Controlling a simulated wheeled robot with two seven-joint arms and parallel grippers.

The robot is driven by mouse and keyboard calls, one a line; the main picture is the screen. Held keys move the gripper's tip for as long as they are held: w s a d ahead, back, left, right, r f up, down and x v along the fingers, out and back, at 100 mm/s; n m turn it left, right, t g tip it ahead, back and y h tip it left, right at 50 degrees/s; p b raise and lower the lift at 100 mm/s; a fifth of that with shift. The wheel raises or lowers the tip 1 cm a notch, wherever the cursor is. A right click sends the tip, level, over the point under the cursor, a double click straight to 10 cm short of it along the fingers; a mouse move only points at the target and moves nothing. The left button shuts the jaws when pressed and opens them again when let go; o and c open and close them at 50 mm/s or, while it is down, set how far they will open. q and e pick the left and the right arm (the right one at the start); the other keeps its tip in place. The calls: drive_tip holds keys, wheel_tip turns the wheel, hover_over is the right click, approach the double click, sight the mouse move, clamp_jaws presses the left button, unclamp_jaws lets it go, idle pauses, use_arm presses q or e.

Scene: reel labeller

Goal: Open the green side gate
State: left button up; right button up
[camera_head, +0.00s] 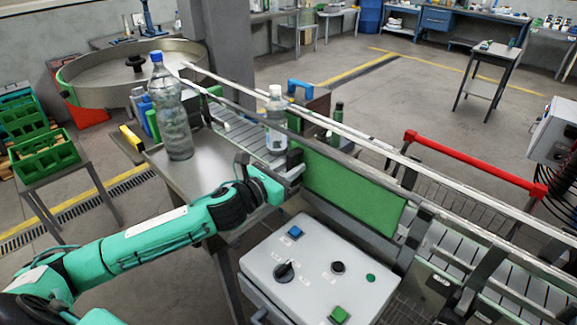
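The green side gate (352,192) is a flat green panel along the near side of the conveyor. It stands upright and looks in line with the conveyor's side, above the control box. My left gripper (292,174) is at the gate's left end, beside the rail. Its fingers are small and dark against the conveyor, so I cannot tell whether they are open or touching the gate. My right gripper is out of view.
A clear bottle with a white cap (276,120) stands on the conveyor just behind my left gripper. A large blue-capped bottle (171,108) stands on the steel table (203,182). The control box (318,268) is in front of the gate. A red bar (470,160) runs along the far side.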

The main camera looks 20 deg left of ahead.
use_arm(q)
drive_tip(key=shift+o, duration=1.1)
drive_tip(key=shift+s+a+f+b, duration=0.15)
drive_tip(key=shift+s+a+b, duration=0.1)
drive_tip(key=shift+s+b, duration=0.15)
drive_tip(key=b+v, duration=0.4)
drive_tip(key=v, duration=0.6)
drive_tip(key=shift+b+v, duration=0.5)
drive_tip(key=shift+v, duration=0.35)
drive_tip(key=shift+s+a, duration=0.15)
drive_tip(key=shift+s, duration=0.4)
